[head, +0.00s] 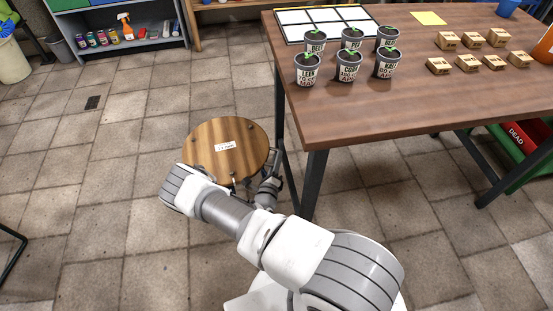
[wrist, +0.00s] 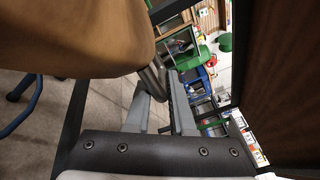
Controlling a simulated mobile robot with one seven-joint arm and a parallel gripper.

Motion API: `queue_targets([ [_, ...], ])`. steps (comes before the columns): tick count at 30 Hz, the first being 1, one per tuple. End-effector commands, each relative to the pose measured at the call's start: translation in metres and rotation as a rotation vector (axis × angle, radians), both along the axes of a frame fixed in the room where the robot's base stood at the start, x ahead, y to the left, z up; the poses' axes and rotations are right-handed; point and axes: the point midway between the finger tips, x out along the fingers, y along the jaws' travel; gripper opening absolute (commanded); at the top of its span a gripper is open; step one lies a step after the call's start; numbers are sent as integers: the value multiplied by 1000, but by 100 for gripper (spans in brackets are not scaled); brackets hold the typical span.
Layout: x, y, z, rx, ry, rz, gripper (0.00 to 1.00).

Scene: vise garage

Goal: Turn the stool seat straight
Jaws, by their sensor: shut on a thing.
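The round wooden stool seat (head: 226,147) is beside the left end of the table and has a small white label on top. It looks level. In the wrist view, the seat (wrist: 75,35) fills the upper left, with its curved edge close by. My gripper (head: 272,182) is low at the seat's right edge, partly hidden by my arm. In the wrist view, my gripper (wrist: 160,98) has its two grey fingers close together around a dark grey bar (wrist: 153,78) at the seat's edge. The exact contact is partly hidden. The stool's lower part is mostly hidden.
The wooden table (head: 420,120) stands close at the right, its dark leg (head: 314,185) near my gripper. Potted seedlings (head: 347,66) and small boxes (head: 468,62) are on it. A shelf (head: 115,25) is at the back left. Tiled floor left of the stool is free.

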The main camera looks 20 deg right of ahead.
Motion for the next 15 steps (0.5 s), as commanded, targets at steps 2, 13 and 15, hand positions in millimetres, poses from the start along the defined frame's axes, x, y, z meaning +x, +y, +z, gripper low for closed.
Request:
queue_targets([
  [2,2,-3,7,-8,-16,-4,0],
  [13,-13,11,7,-7,-17,-104,0],
  [15,-14,12,7,-7,-15,-110,0],
])
